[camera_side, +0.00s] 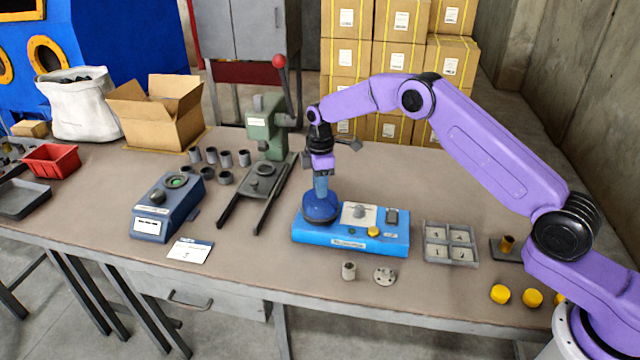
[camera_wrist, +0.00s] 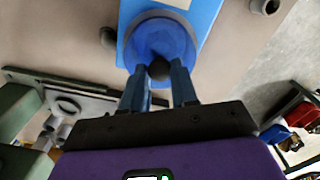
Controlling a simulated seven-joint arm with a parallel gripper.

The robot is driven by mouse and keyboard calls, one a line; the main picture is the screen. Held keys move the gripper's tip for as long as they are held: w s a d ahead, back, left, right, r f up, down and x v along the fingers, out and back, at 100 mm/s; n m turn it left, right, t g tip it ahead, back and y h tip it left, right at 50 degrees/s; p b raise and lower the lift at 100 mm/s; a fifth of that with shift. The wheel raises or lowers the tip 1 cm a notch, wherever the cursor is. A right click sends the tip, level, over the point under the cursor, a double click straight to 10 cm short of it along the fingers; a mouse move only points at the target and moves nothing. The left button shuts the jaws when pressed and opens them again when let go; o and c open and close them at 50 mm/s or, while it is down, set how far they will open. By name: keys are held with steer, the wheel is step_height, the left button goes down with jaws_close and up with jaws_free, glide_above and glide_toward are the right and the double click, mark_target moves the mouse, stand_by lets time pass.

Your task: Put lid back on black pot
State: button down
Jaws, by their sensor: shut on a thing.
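A round, dark blue domed lid (camera_side: 320,208) sits at the left end of a light blue box (camera_side: 340,242). In the wrist view the lid (camera_wrist: 160,40) is a blue disc with a dark knob (camera_wrist: 160,71) on it. My gripper (camera_side: 321,188) points down over the lid. In the wrist view its blue fingers (camera_wrist: 159,76) are closed around the knob. I see no clearly black pot; whatever is under the lid is hidden, and I cannot tell whether the lid is fully seated.
The box also carries a pale plate with a grey knob (camera_side: 359,212) and a yellow button (camera_side: 373,231). A green press (camera_side: 268,135) stands behind left, a grey divided tray (camera_side: 450,243) to the right. A small cylinder (camera_side: 348,271) and a disc (camera_side: 384,276) lie in front.

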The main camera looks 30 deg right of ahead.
stand_by(0.4)
steer(key=c, duration=0.8)
jaws_free()
steer(key=shift+o, duration=0.3)
steer(key=o, duration=0.4)
steer(key=shift+o, duration=0.2)
steer(key=shift+r, duration=3.5)
steer(key=shift+c, duration=0.4)
